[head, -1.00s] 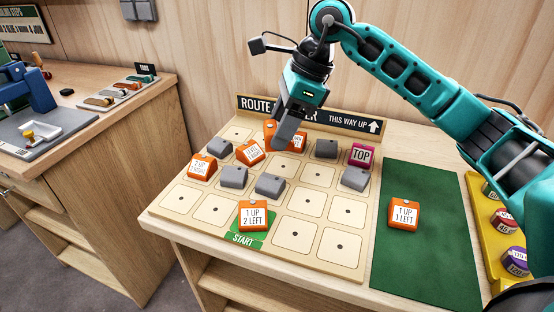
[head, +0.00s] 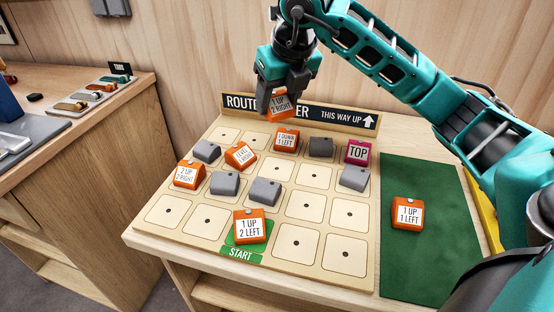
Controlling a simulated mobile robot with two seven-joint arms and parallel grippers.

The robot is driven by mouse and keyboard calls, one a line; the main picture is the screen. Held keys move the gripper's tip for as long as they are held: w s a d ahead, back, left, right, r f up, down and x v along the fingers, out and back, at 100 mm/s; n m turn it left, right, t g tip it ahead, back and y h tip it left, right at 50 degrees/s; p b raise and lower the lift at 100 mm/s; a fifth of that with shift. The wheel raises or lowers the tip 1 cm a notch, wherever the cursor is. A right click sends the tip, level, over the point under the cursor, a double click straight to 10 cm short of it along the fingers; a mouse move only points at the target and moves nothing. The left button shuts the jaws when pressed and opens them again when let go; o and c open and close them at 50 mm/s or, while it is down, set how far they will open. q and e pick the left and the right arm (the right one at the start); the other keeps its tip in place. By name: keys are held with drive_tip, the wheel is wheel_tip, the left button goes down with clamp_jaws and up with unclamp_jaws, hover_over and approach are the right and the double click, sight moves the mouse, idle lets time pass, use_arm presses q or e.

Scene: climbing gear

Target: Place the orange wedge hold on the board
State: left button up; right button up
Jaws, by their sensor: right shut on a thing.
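My right gripper (head: 280,92) is shut on an orange wedge hold (head: 281,106) labelled "1 UP 2 RIGHT". It holds this wedge above the back edge of the board (head: 264,253), in front of the header strip. Other orange wedges sit on the board: "1 DOWN 1 LEFT" (head: 287,140) in the back row, a "LEVEL" one (head: 241,156), one at the left edge (head: 189,174), and "1 UP 2 LEFT" (head: 250,227) on the green START cell. Another orange wedge, "1 UP 1 LEFT" (head: 408,214), lies on the green mat (head: 425,265). My left gripper is not in view.
Several grey holds, such as one at the middle (head: 265,191), and a magenta TOP hold (head: 358,152) occupy board cells. The front-right cells are bare. A header strip (head: 340,116) stands along the board's back. A side bench (head: 110,112) with small items is at left.

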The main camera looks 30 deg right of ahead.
wheel_tip(320, 180, down, 14)
drive_tip(key=shift+b, duration=0.75)
drive_tip(key=shift+f, duration=0.15)
drive_tip(key=o, duration=1.1)
drive_tip(key=shift+c, duration=0.2)
drive_tip(key=p+v, duration=0.1)
drive_tip(key=v, duration=1.1)
drive_tip(key=shift+r, duration=0.25)
